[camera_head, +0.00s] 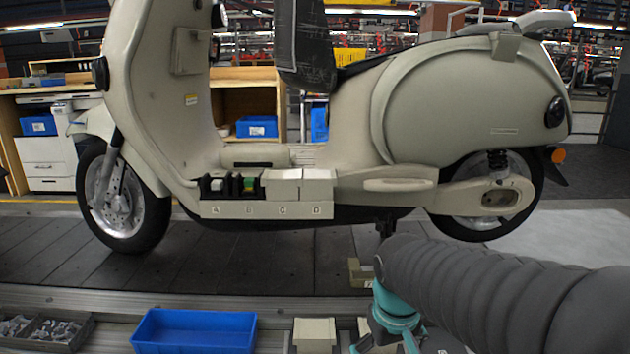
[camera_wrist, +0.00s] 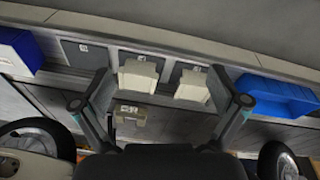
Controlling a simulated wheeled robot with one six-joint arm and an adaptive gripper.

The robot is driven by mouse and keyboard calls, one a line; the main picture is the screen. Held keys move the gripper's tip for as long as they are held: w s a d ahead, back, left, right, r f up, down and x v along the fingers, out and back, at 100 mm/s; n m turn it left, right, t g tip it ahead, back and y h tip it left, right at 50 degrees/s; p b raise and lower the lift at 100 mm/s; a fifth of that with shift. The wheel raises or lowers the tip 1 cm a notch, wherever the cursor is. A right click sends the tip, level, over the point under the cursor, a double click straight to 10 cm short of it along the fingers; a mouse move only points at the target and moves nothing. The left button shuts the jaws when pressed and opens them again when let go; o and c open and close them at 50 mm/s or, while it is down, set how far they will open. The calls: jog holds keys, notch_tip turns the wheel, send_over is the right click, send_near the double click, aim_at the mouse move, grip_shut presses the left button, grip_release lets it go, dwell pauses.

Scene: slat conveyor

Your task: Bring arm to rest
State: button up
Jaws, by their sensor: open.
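My arm reaches in from the lower right of the head view, in a ribbed grey sleeve with a teal joint near the bottom edge. My gripper shows in the wrist view (camera_wrist: 160,108), its two grey fingers wide apart and nothing held between them. Two beige boxes (camera_wrist: 138,75) (camera_wrist: 193,85) stand on the ledge past the fingers. A smaller beige box (camera_wrist: 130,115) lies between the fingers in the picture, farther below, and touches neither.
A cream scooter (camera_head: 465,105) stands on the slat conveyor (camera_head: 270,262). A holder marked A to D (camera_head: 265,209) sits on its footboard, with beige boxes in C and D. A blue bin (camera_head: 195,332) and a tray of metal parts (camera_head: 40,330) stand along the front ledge.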

jog(key=s+d+r+m+t+p, duration=0.2)
jog(key=s+r, duration=0.5)
jog(key=s, duration=0.4)
jog(key=shift+d+r+m+t+p, duration=0.3)
jog(key=shift+d+m+t+p, duration=0.1)
jog(key=shift+d+t+p, duration=0.25)
